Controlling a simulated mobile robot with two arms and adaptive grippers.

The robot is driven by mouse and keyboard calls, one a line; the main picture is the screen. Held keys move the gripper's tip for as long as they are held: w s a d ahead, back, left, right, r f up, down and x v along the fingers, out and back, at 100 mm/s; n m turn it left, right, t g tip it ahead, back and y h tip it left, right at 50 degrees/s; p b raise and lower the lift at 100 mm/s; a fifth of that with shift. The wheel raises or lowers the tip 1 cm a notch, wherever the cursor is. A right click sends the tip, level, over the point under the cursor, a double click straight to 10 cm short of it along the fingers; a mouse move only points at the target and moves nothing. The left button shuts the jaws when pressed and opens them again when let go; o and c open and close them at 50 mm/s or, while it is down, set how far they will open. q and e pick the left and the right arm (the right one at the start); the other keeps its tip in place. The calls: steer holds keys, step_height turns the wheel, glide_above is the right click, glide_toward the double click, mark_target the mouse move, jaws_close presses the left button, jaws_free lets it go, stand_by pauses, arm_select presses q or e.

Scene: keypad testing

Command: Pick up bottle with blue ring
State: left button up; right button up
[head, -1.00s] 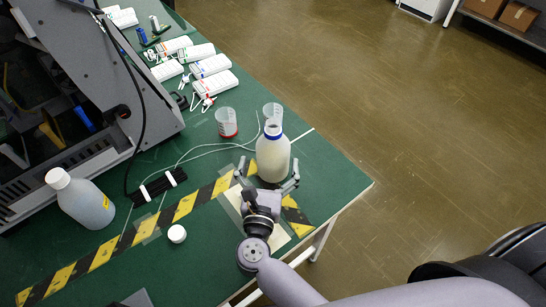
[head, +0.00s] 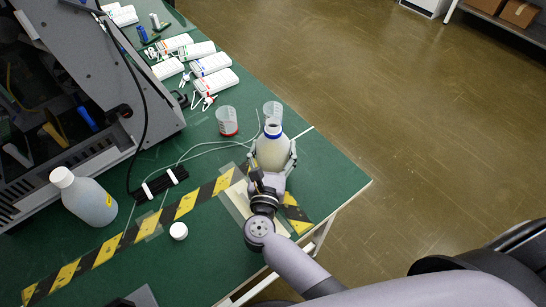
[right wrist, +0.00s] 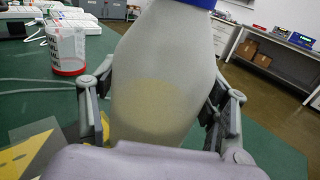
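The bottle with the blue ring (head: 272,152) is a cream-white bottle standing upright near the right edge of the green table. Its blue ring (head: 273,129) sits at the neck, and the top looks uncapped. In the right wrist view the bottle (right wrist: 160,85) fills the middle, with the blue band cut off at the top edge. My right gripper (head: 272,160) has one finger on each side of the bottle's body. The fingers are spread wide and very close to its sides; firm contact is not clear. My left gripper is not in view.
A second bottle with a white cap (head: 91,204) stands at left, beside a large grey machine (head: 90,80). A loose white cap (head: 179,231) lies near the striped tape. White devices with cables lie farther back.

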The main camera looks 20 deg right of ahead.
steer(key=c, duration=0.8)
steer(key=shift+c, duration=0.6)
steer(key=shift+r, duration=0.15)
